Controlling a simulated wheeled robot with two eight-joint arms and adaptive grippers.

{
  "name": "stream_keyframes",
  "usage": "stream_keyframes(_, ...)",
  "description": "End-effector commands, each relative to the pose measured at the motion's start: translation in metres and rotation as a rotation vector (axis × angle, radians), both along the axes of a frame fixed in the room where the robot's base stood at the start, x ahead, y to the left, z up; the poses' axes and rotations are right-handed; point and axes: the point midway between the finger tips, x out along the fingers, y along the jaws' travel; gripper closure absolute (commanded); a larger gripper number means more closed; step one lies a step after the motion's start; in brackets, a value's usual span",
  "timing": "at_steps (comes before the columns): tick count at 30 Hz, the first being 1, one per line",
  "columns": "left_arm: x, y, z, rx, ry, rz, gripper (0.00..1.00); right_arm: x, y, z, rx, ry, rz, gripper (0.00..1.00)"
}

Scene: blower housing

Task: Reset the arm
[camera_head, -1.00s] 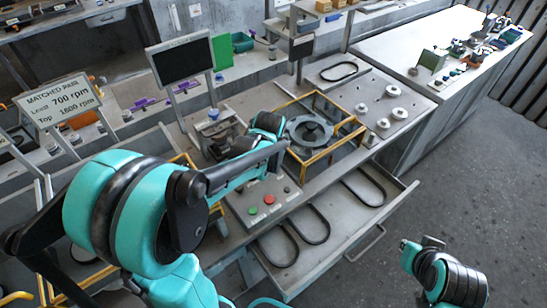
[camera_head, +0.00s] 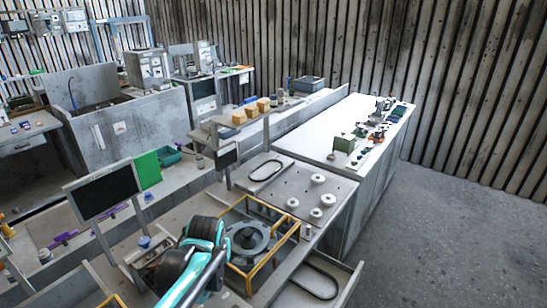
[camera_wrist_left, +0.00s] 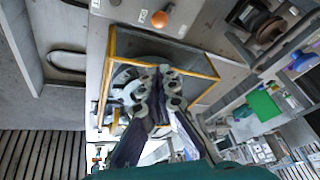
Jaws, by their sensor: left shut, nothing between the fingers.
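My left arm (camera_head: 193,275) comes up from the bottom of the head view, and its black and teal wrist end (camera_head: 207,229) is just left of the yellow-framed fixture (camera_head: 281,264). The grey round blower housing (camera_head: 250,238) sits inside that frame. In the left wrist view my left gripper (camera_wrist_left: 158,82) is shut and empty, with the yellow frame (camera_wrist_left: 198,62) and part of the grey housing (camera_wrist_left: 126,78) behind its fingers. The fingers do not show clearly in the head view. My right gripper is not in view.
A black monitor (camera_head: 104,194) stands left of the arm. A plate with several white round parts (camera_head: 318,179) lies behind the fixture. An open drawer (camera_head: 345,290) holds a black belt (camera_head: 316,281). A white table (camera_head: 325,118) is at the back right; floor (camera_head: 440,220) beyond is clear.

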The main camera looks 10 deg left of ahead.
Motion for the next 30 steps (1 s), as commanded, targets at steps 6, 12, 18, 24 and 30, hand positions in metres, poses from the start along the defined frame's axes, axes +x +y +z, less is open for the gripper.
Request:
stream_keyframes(6,-0.047,-0.011,-0.013,-0.025,-0.055,-0.03,1.0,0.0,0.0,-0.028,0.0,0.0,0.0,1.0)
stream_keyframes(12,-0.108,-0.026,-0.041,-0.06,-0.14,-0.069,1.0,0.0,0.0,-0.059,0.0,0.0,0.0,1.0)
stream_keyframes(18,-0.143,-0.035,-0.067,-0.083,-0.199,-0.092,1.0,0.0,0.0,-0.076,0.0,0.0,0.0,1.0)
stream_keyframes(24,-0.152,-0.037,-0.073,-0.089,-0.216,-0.099,1.0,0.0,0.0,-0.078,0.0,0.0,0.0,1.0)
stream_keyframes(30,-0.151,-0.037,-0.071,-0.089,-0.216,-0.099,1.0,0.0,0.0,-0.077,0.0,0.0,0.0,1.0)
